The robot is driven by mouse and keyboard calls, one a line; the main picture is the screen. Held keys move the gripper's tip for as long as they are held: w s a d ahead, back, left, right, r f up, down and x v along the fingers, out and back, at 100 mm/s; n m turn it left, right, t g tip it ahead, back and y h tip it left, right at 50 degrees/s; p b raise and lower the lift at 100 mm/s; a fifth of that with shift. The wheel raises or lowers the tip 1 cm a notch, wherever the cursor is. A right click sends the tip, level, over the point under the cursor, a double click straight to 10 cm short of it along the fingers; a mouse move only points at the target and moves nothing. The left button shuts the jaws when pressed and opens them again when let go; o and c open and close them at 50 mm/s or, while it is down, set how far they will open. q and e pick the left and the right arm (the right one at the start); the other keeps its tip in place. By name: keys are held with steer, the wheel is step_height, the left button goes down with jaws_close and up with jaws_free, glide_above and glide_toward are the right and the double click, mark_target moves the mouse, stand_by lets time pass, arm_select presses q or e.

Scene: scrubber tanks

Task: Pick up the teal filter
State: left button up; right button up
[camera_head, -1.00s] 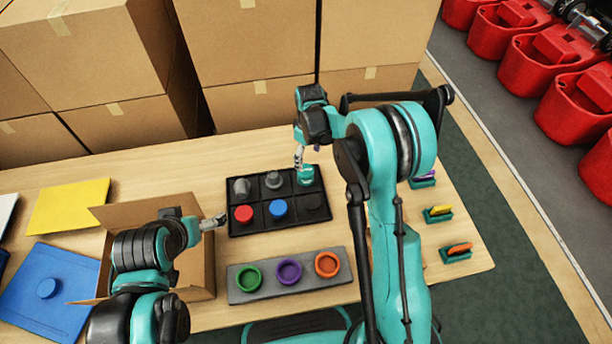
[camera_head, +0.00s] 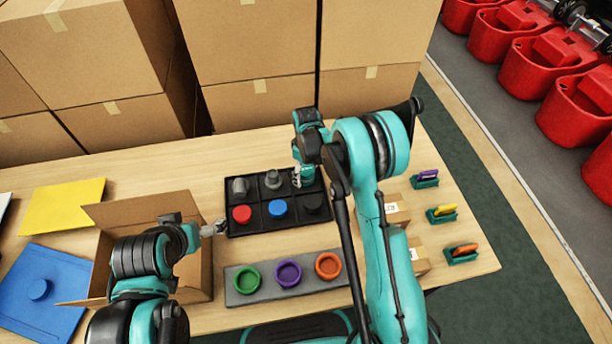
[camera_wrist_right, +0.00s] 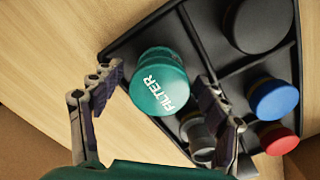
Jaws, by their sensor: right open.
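The teal filter (camera_wrist_right: 158,82), a round canister lettered "FILTER", sits in a corner compartment of the black divided tray (camera_wrist_right: 196,42). In the head view the teal filter (camera_head: 308,176) is in the tray's back right compartment, partly hidden by my right gripper (camera_head: 301,178). In the right wrist view my right gripper (camera_wrist_right: 152,98) is open, with one finger on each side of the filter; I cannot tell whether they touch it. My left gripper (camera_head: 216,228) hovers by the tray's front left corner; its jaws are too small to read.
The tray also holds a red filter (camera_head: 242,214), a blue filter (camera_head: 278,208), a black one (camera_head: 312,203) and grey ones (camera_head: 240,187). A grey holder (camera_head: 262,296) with coloured rings lies in front. An open cardboard box (camera_head: 128,208) stands left. Stacked boxes (camera_head: 258,100) stand behind.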

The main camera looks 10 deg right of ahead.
steer(key=c, duration=1.2)
steer(key=shift+r, duration=0.15)
